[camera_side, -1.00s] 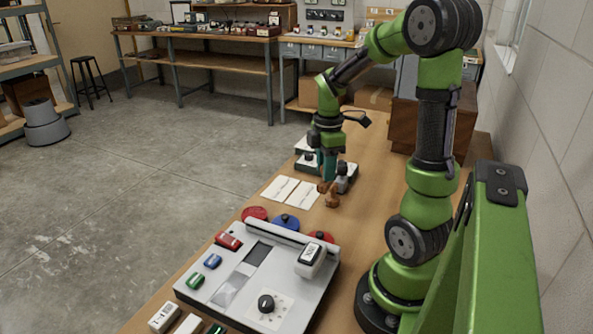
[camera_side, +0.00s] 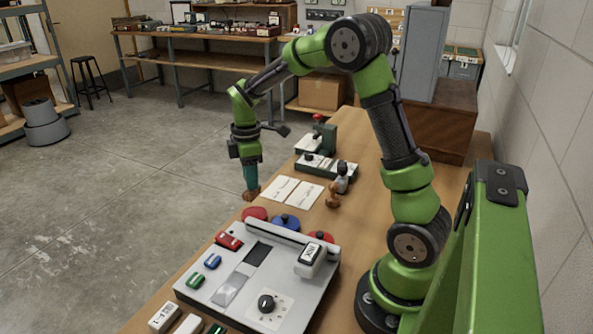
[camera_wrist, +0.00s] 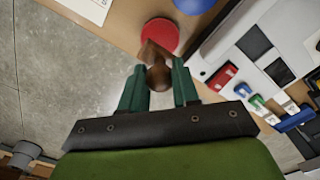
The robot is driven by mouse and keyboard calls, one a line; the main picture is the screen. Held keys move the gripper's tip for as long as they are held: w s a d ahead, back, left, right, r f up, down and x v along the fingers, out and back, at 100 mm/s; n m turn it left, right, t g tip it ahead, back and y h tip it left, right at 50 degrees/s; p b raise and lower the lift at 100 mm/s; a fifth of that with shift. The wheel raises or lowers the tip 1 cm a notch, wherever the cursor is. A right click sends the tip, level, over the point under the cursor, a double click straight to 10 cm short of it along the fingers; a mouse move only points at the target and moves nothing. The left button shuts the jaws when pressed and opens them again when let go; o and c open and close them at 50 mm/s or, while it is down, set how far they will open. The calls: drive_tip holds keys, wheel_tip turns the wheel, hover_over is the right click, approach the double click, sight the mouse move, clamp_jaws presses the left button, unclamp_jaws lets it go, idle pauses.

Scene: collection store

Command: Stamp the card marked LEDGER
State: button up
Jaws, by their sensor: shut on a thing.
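My gripper (camera_side: 251,180) is shut on a brown wooden stamp (camera_side: 250,195), held near the left table edge, left of the cards. The wrist view shows the stamp (camera_wrist: 158,75) between the green fingers, beside a red ink pad (camera_wrist: 161,33). Two white cards, a left one (camera_side: 279,189) and a right one (camera_side: 305,194), lie side by side; their lettering is too small to read. Below them are a red pad (camera_side: 254,213), a blue pad (camera_side: 287,222) and another red pad (camera_side: 321,236). A second wooden stamp (camera_side: 333,196) stands right of the cards.
A grey-white panel device (camera_side: 235,295) with coloured blocks and a black knob fills the near table. Small devices (camera_side: 325,165) stand behind the cards. A wooden box (camera_side: 435,125) is at the far right. Bare floor lies left of the table.

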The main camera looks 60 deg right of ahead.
sight(252, 195)
drive_tip(key=shift+f, duration=2.5)
drive_tip(key=shift+f, duration=0.6)
drive_tip(key=shift+r, duration=3.6)
drive_tip(key=shift+s+d, duration=0.1)
drive_tip(key=shift+d, duration=0.05)
drive_tip(key=s+d+f, duration=0.1)
drive_tip(key=s+d, duration=0.2)
drive_tip(key=d, duration=0.6)
drive_tip(key=s+d+f, duration=0.1)
drive_tip(key=s+d, duration=0.2)
drive_tip(key=d, duration=0.6)
drive_tip(key=shift+d+f, duration=0.2)
drive_tip(key=shift+f, duration=2.65)
